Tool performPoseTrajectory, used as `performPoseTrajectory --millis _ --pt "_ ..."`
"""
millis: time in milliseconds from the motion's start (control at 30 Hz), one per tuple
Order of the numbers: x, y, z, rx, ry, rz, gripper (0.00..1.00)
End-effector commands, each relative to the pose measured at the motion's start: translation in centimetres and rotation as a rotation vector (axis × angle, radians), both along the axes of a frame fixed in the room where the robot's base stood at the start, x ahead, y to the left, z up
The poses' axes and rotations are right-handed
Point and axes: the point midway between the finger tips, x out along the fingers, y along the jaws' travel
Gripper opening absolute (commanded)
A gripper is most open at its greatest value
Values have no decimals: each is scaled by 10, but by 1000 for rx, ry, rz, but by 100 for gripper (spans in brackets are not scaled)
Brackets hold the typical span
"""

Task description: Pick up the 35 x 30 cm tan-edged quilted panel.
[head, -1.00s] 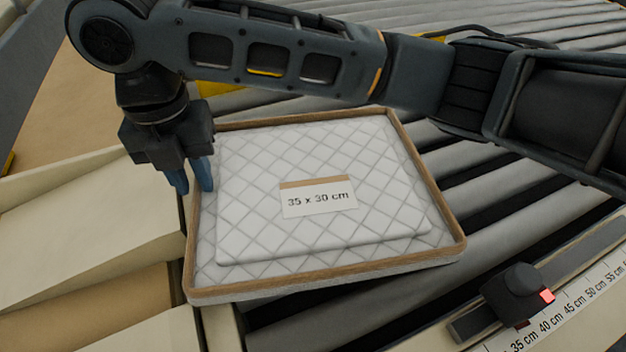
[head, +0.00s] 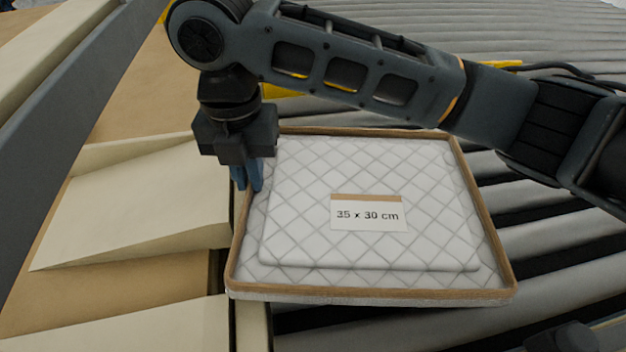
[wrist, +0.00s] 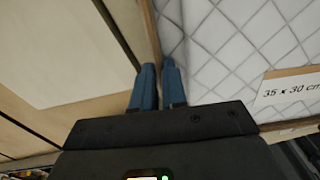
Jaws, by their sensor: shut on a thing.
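The quilted panel (head: 365,255) is white with diamond stitching, a tan edge and a label (head: 368,213) reading "35 x 30 cm". It lies about flat on the dark and grey rollers, its left side beside the cardboard boxes. My gripper (head: 248,187) points down at the panel's left edge, near the far left corner, and is shut on that edge. In the wrist view, the two blue fingers of my gripper (wrist: 159,83) straddle the line of the tan rim, with the quilted face (wrist: 225,45) to the right. The fingertips' exact hold is partly hidden.
Open cardboard boxes with pale flaps (head: 140,215) stand close along the panel's left side. Rollers (head: 560,240) extend to the right and behind. A grey beam (head: 85,130) crosses the left of the head view. A dark block (head: 560,338) sits at the lower right.

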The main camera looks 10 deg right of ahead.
Motion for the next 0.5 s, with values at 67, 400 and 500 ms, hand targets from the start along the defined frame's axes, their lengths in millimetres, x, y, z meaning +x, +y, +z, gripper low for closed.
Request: performPoseTrajectory --millis 67,400,500 --pt "0 0 2 1 -1 0 0" --pt "1 1 43 3 -4 2 0" --pt "-20 -15 54 4 -2 3 0"
